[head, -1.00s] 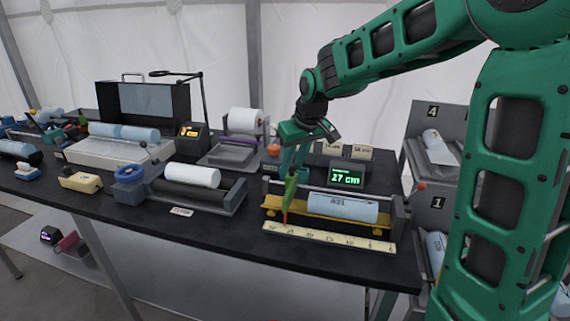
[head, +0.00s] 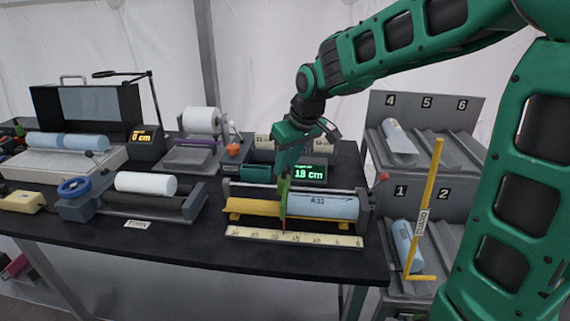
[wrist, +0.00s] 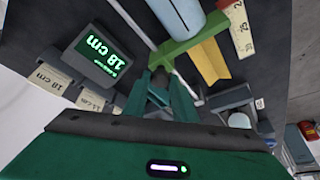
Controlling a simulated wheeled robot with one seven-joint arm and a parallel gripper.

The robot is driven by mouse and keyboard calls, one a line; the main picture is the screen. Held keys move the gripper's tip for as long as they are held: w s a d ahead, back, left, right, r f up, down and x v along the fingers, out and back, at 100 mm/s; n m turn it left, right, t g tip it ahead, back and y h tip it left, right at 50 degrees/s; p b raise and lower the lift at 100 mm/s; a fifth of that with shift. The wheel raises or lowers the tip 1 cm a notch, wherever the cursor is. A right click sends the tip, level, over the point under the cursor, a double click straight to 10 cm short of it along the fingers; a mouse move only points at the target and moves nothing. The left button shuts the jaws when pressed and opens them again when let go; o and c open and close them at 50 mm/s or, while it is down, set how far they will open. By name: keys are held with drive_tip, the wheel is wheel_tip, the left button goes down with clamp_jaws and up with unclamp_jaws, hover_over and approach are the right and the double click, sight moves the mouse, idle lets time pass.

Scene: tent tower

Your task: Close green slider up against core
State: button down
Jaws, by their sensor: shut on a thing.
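The green slider (head: 284,203) stands upright on the yellow trough of the measuring rig and also shows in the wrist view (wrist: 184,45). My gripper (head: 285,176) is shut on the slider's upper part; in the wrist view its fingers (wrist: 160,76) meet at the slider. The pale blue core (head: 328,207), marked A31, lies in the trough to the right of the slider. In the wrist view the core's end (wrist: 176,14) looks right at the slider; I cannot tell if they touch. The display (wrist: 96,50) reads 18 cm.
A cream ruler (head: 292,238) runs along the front of the trough (head: 252,207). Small length cards (wrist: 50,79) stand behind the rig near the display. A numbered rack (head: 425,130) with cores stands to the right. A roller stand with a white roll (head: 146,183) is at left.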

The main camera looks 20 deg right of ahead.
drive_tip(key=c, duration=1.5)
unclamp_jaws()
drive_tip(key=shift+d, duration=0.1)
drive_tip(key=shift+o, duration=0.2)
drive_tip(key=v, duration=1)
drive_tip(key=shift+r, duration=0.4)
